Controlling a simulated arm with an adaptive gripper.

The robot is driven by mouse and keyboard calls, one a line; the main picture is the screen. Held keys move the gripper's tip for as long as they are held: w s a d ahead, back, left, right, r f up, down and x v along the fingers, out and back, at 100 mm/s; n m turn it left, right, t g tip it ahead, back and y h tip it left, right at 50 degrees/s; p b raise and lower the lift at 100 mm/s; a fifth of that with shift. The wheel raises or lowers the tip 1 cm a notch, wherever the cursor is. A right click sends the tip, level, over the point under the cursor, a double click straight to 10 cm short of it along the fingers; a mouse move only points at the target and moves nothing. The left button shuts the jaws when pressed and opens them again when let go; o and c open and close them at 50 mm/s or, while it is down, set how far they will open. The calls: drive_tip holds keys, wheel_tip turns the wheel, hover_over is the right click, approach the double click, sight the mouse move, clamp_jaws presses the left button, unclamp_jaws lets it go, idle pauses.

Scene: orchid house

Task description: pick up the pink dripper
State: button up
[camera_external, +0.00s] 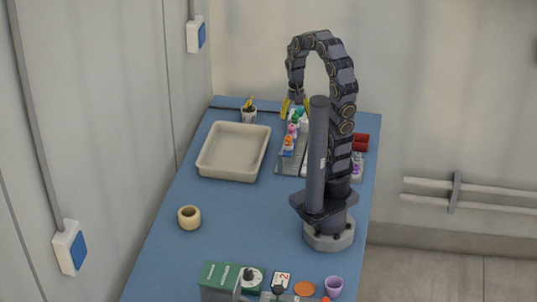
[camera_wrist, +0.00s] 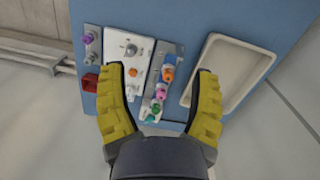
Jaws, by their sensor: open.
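The pink dripper (camera_wrist: 160,95) appears as a small pink piece in a row of coloured pieces on a narrow grey rack. In the row it sits between an orange piece (camera_wrist: 168,74) and a green one (camera_wrist: 154,110). It also shows as a small pink spot in the external view (camera_external: 292,129). My gripper (camera_wrist: 160,73) has its yellow fingers wide apart, with the row showing between them and nothing held. In the external view my gripper (camera_external: 294,108) is over the far end of the row. The dripper's lower part is hard to make out.
A cream tray (camera_external: 236,151) lies left of the rack; a cup with yellow-handled items (camera_external: 249,114) stands behind it. A white panel (camera_wrist: 128,70), a red box (camera_wrist: 90,82) and a purple piece (camera_wrist: 87,39) are close by. A tape roll (camera_external: 189,217) sits on the open blue table.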

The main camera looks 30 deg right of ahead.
drive_tip(key=w+d+f+m, duration=0.3)
drive_tip(key=w+d+m, duration=0.15)
drive_tip(key=w, duration=0.25)
drive_tip(key=m+t, duration=0.1)
drive_tip(key=m, duration=0.5)
hover_over(292, 126)
drive_tip(key=f, duration=0.7)
drive_tip(key=shift+s, duration=0.4)
drive_tip(key=f, duration=0.7)
drive_tip(key=shift+w+d+f, duration=0.1)
drive_tip(key=shift+w+f, duration=0.3)
drive_tip(key=c, duration=1)
